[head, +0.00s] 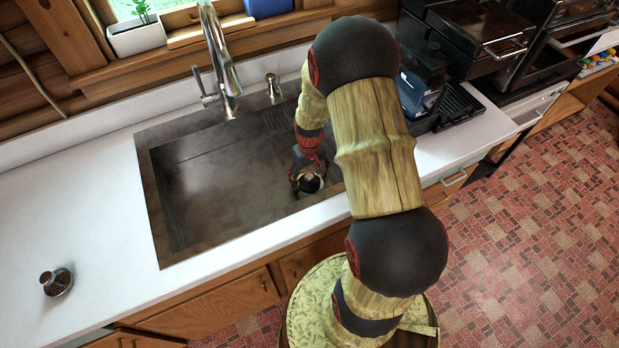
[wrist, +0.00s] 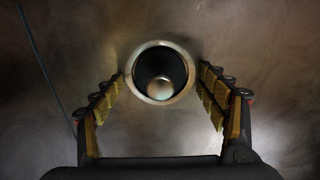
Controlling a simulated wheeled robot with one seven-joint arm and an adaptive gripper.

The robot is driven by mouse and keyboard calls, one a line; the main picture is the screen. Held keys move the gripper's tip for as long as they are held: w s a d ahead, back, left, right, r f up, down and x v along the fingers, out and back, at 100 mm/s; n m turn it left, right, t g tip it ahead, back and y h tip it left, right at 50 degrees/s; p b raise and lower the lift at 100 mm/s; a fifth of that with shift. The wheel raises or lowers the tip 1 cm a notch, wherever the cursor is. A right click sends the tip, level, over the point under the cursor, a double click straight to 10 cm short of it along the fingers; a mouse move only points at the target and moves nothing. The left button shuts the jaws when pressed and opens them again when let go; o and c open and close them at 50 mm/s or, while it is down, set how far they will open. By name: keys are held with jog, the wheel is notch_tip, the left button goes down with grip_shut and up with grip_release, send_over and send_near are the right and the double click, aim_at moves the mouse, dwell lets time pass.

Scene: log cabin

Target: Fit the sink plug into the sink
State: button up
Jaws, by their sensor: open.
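The sink (head: 225,190) is a dark grey metal basin set in the white counter. My gripper (head: 310,176) reaches down into its right part. In the wrist view my gripper (wrist: 169,90) is open, its fingers left and right of a pale metal drain ring (wrist: 135,92) in the sink floor. Inside the ring is a dark round shape with a shiny rounded knob (wrist: 161,88), which looks like the sink plug. The fingers appear clear of it. I cannot tell how deep it sits. In the head view the knob shows as a pale spot (head: 310,183) beside the fingers.
A chrome tap (head: 220,60) and a small soap dispenser (head: 272,86) stand behind the sink. A small dark round item with a knob (head: 57,282) sits on the counter at left. A coffee machine (head: 425,85) stands right. The left counter is mostly clear.

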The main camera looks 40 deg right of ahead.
aim_at(310, 177)
notch_tip(310, 177, up, 12)
dwell(0.6)
dwell(0.5)
jog(key=s+a+r+n+t, duration=0.1)
jog(key=s+a+r+t, duration=0.1)
jog(key=s+a+r, duration=0.2)
jog(key=s+a+r+n+t, duration=0.1)
jog(key=s+a+r, duration=0.4)
jog(key=a+r, duration=0.5)
jog(key=s+a+r+n+t, duration=0.1)
jog(key=s+a+r+t, duration=0.1)
jog(key=s+a+r, duration=0.2)
notch_tip(310, 177, up, 7)
jog(key=a, duration=0.3)
jog(key=shift+s+t, duration=0.3)
jog(key=shift+s, duration=0.05)
